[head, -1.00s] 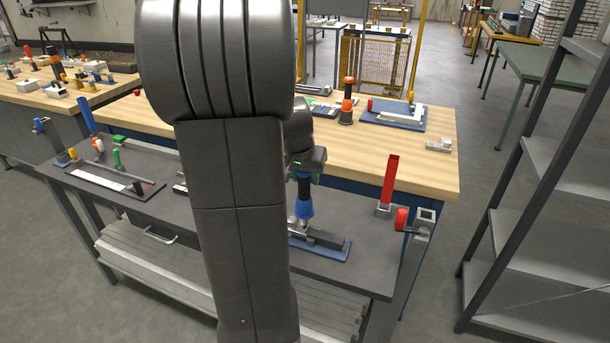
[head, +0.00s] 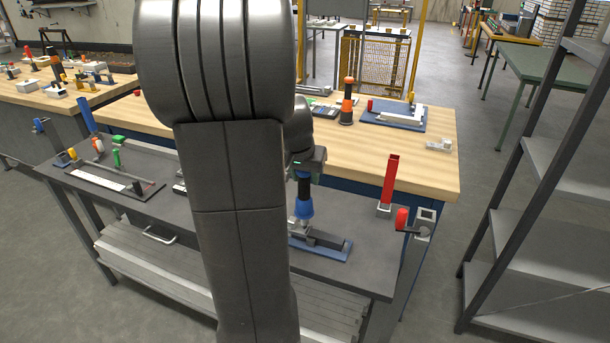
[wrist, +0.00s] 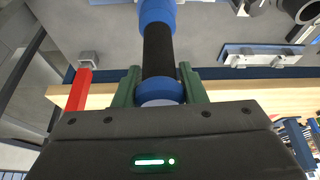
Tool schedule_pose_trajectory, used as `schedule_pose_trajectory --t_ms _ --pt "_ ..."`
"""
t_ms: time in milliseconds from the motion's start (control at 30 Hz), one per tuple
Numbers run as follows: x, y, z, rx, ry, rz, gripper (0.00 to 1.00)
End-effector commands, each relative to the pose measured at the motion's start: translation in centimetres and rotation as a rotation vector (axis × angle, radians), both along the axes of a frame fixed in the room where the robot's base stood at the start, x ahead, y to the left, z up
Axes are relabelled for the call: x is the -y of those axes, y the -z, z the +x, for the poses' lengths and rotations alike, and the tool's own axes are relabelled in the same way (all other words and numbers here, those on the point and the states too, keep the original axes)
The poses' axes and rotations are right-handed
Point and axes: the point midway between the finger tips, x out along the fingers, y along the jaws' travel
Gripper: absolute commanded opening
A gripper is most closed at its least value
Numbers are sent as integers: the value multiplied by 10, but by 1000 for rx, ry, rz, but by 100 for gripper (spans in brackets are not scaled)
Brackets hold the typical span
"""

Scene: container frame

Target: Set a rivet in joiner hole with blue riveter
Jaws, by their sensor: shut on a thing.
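The blue riveter (head: 304,208), with a black middle section, stands upright in my gripper (head: 306,172). In the wrist view the green fingers of my gripper (wrist: 161,85) are shut on the riveter (wrist: 158,50), one finger on each side. Its nose points down at a dark and grey metal joiner piece (head: 326,239) on a blue base plate (head: 335,252). The left part of this fixture is hidden behind my arm. I cannot tell whether the nose touches the joiner, and I see neither hole nor rivet.
A red upright post (head: 390,182) and a red-ended clamp (head: 402,219) stand to the right on the dark bench (head: 350,281). An orange and black tool (head: 347,103) stands on the wooden table behind. Grey shelving (head: 535,215) is at far right.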

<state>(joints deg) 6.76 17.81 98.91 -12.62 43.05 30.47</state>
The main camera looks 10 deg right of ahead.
Motion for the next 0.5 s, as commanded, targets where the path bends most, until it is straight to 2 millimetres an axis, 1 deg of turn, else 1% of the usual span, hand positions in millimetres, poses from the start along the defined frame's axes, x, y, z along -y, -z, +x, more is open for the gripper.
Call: schedule_pose_trajectory --t_ms 500 --pt "0 9 0 1 0 0 14"
